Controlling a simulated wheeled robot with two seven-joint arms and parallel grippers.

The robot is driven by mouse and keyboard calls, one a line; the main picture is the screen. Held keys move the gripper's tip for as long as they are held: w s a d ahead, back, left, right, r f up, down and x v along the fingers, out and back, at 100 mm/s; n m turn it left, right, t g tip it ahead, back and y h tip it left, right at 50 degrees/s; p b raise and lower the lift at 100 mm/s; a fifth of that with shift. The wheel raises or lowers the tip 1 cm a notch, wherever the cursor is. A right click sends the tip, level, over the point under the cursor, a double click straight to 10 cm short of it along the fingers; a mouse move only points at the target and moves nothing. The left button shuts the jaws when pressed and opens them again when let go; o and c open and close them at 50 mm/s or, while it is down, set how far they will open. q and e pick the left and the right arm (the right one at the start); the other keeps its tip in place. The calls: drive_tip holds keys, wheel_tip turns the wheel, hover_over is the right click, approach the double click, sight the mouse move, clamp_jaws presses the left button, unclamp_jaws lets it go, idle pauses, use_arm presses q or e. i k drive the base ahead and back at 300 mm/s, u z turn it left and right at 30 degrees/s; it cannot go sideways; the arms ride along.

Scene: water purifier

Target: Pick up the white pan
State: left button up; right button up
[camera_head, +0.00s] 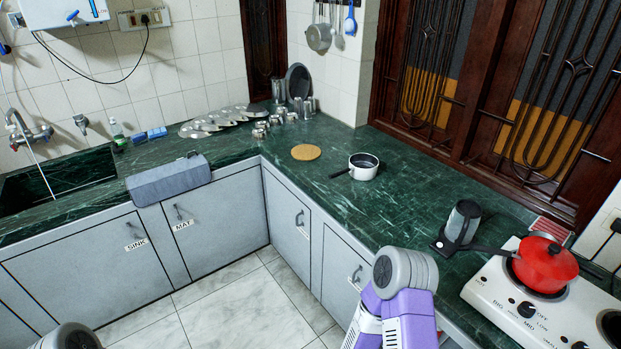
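The white pan (364,172) stands upright on the green marble counter, right of the picture's middle. It is small, with a dark inside and a dark handle pointing left toward a round cork mat. Nothing touches or covers it. Neither of my grippers shows in the head view. Only a grey and purple part of my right arm shows at the bottom right, in front of the counter, and a grey part of my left arm at the bottom left corner. Both are well apart from the pan.
The cork mat (306,152) lies left of the pan. Metal cups and plates (200,127) fill the back corner. Counter around the pan is clear.

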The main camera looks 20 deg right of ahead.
sight(362, 166)
drive_tip(key=u, duration=0.55)
drive_tip(key=i, duration=1.1)
drive_tip(key=z, duration=0.4)
drive_tip(key=i, duration=1.2)
drive_tip(key=z, duration=1.05)
